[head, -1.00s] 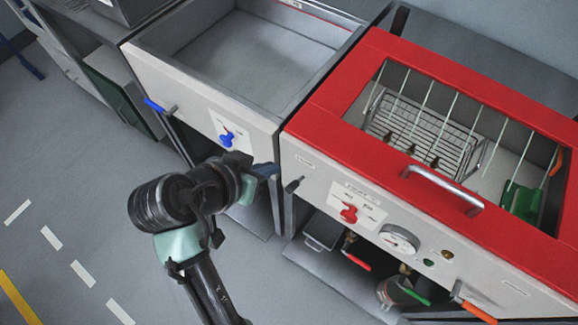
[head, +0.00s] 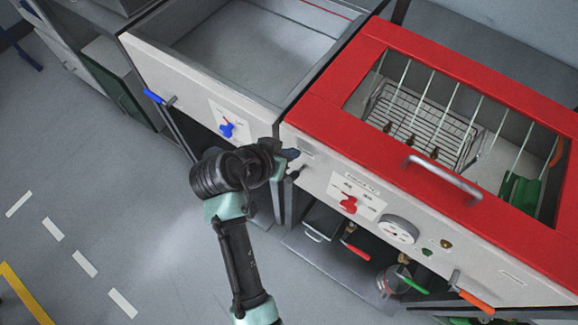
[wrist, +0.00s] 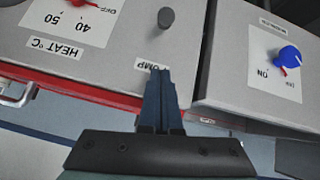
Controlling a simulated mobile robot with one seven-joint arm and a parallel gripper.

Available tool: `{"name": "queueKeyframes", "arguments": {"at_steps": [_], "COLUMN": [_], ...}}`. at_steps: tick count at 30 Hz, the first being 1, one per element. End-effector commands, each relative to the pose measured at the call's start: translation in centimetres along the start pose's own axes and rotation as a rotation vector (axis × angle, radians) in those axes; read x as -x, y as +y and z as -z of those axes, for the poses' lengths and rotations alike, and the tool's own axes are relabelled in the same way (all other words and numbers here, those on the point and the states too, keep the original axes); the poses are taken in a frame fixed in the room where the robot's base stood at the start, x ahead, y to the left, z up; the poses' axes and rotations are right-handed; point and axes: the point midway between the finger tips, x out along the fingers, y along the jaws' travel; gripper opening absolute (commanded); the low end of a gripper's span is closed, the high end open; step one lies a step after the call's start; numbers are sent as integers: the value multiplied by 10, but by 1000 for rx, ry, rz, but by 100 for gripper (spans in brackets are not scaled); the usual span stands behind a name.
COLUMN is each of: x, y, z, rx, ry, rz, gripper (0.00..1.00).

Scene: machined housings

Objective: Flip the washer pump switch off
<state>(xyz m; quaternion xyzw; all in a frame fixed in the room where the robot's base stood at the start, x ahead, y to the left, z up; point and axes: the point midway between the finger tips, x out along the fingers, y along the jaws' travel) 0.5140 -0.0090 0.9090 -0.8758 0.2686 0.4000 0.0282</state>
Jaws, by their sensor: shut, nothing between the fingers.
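The pump switch is a small dark toggle (head: 295,174) at the left end of the washer's light grey front panel, under the red-framed lid (head: 345,75). In the wrist view the toggle (wrist: 166,18) stands out at the top, just beyond my fingertips, with a gap between. A partly covered label (wrist: 150,66), its visible letters ending in "MP", lies beside the fingers. My gripper (head: 293,154) is shut and empty in front of that panel end, close to the toggle. Its dark blue fingers (wrist: 159,72) are together in the wrist view. I cannot tell the toggle's position.
Right of the toggle are a red heat knob (head: 348,204), a round gauge (head: 399,229) and a metal lid handle (head: 443,181). The left basin unit has a blue knob (head: 227,129) and a blue-tipped lever (head: 154,97). Open floor (head: 150,215) lies in front.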

Motion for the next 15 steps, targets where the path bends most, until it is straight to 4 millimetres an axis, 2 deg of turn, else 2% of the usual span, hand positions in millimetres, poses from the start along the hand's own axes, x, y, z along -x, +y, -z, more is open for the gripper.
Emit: {"name": "queueKeyframes", "arguments": {"at_steps": [1,4,9,15], "x": [-11,-13,-17,-18], "y": [1,1,0,0], "z": [-1,-18,-34,-39], "rx": [-1,4,3,0], "ry": [-3,-3,-2,0], "rz": [-3,-1,0,1], "gripper": [0,0,0,0]}}
